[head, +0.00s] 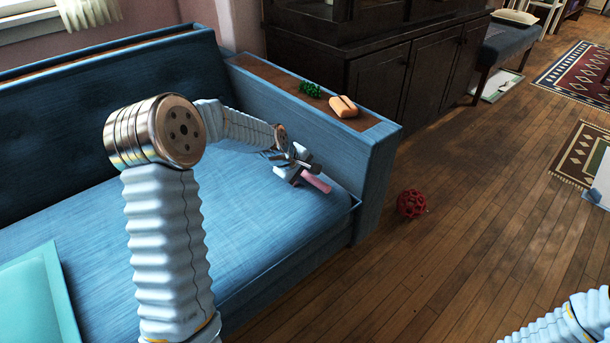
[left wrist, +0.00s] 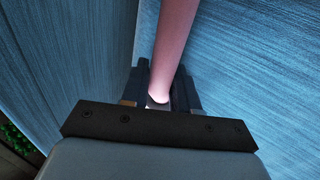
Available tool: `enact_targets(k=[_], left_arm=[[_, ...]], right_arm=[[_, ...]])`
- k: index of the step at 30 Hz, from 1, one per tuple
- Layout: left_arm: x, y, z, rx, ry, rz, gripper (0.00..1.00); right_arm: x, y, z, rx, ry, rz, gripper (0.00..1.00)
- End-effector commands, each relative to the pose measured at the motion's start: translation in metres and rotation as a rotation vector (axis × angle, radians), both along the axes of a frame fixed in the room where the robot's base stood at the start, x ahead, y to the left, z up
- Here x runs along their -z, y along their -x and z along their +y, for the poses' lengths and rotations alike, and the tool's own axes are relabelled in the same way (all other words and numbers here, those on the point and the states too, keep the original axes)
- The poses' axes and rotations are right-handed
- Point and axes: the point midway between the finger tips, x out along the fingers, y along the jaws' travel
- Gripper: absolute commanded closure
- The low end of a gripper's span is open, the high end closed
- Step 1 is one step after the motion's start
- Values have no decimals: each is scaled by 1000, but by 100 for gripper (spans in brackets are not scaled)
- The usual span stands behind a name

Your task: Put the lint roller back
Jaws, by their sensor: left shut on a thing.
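The lint roller shows as a pink rod (head: 316,182) at the right end of the blue sofa seat, by the armrest. My left gripper (head: 298,172) is shut on it, low over the seat. In the left wrist view the pink rod (left wrist: 173,45) runs up and away from between the fingers of my left gripper (left wrist: 160,92), against blue fabric. Its gripped part is mostly hidden by the fingers. I cannot tell whether the rod touches the seat. My right gripper is out of view; only part of my right arm shows at the bottom right.
The sofa armrest (head: 372,142) has a wooden top bearing a green object (head: 311,89) and an orange-tan object (head: 343,106). A dark cabinet (head: 400,80) stands behind. A red openwork ball (head: 411,204) lies on the wooden floor. A teal cushion (head: 38,300) lies at the seat's left.

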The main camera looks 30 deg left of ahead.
Motion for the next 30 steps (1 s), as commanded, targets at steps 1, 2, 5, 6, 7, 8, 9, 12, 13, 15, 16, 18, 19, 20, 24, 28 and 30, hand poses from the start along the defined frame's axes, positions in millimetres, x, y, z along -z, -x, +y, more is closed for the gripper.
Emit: enact_targets(k=[1, 2, 5, 6, 7, 8, 9, 12, 13, 15, 16, 18, 19, 20, 24, 28, 30], left_arm=[[-1, 0, 0, 0, 0, 0, 100], [0, 0, 0, 0, 0, 0, 100], [3, 0, 0, 0, 0, 0, 100], [2, 0, 0, 0, 0, 1, 66], [2, 0, 0, 0, 0, 1, 62], [2, 0, 0, 0, 0, 1, 57], [2, 0, 0, 0, 0, 1, 51], [2, 0, 0, 0, 0, 1, 45], [2, 0, 0, 0, 0, 1, 45], [2, 0, 0, 0, 0, 1, 45], [2, 0, 0, 0, 0, 1, 45], [1, 0, 0, 0, 0, 0, 45], [0, 0, 0, 0, 0, 0, 45], [-2, 0, 0, 0, 0, 0, 45], [-18, 9, 4, -1, -1, -2, 45], [-44, 25, 9, -2, -2, -3, 45], [-57, 34, 12, -1, -1, -3, 45]], right_arm=[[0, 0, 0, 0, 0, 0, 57], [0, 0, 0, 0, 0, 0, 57], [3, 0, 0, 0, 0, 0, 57], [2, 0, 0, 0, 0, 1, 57], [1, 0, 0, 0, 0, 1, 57], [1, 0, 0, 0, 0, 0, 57], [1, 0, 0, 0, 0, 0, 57], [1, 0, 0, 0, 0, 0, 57], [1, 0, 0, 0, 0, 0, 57], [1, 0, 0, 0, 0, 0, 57], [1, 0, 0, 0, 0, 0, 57], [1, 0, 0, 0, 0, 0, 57], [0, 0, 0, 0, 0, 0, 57], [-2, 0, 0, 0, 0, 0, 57], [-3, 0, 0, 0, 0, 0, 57], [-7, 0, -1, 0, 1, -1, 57], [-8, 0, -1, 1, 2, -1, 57]])
